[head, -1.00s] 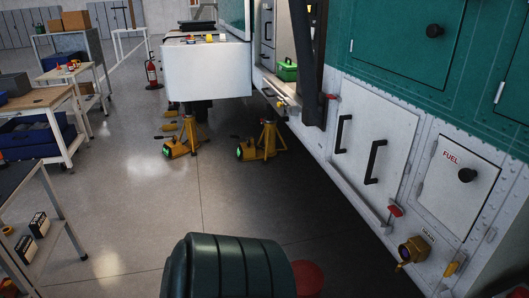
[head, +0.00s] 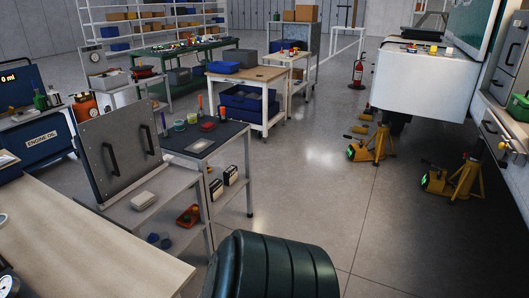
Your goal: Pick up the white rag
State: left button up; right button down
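A small white folded item (head: 143,200), possibly the white rag, lies on a light grey surface (head: 168,186) at the left, in front of a grey panel with black handles. It is too small to tell for sure whether it is cloth. Neither of my grippers is in view.
A pale wooden table (head: 90,245) fills the lower left. A dark-topped table (head: 225,132) holds cups and tools. A wooden workbench (head: 245,74) stands behind it. Yellow jack stands (head: 375,145) are at right. The floor (head: 320,150) between is clear.

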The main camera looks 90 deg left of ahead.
aim_at(141, 202)
jog(key=u, duration=3.8)
jog(key=l+u, duration=0.1)
jog(key=u, duration=0.3)
jog(key=i+l+u, duration=0.1)
jog(key=u, duration=0.3)
jog(key=l+u, duration=0.2)
jog(key=u, duration=0.15)
jog(key=l+u, duration=0.4)
jog(key=l, duration=0.5)
jog(key=k+l+u, duration=0.1)
jog(key=l+u, duration=0.35)
jog(key=l, duration=0.45)
jog(key=k+l, duration=0.1)
jog(key=l, duration=0.35)
jog(key=k+l, duration=0.1)
jog(key=l, duration=0.85)
jog(key=k+u, duration=0.05)
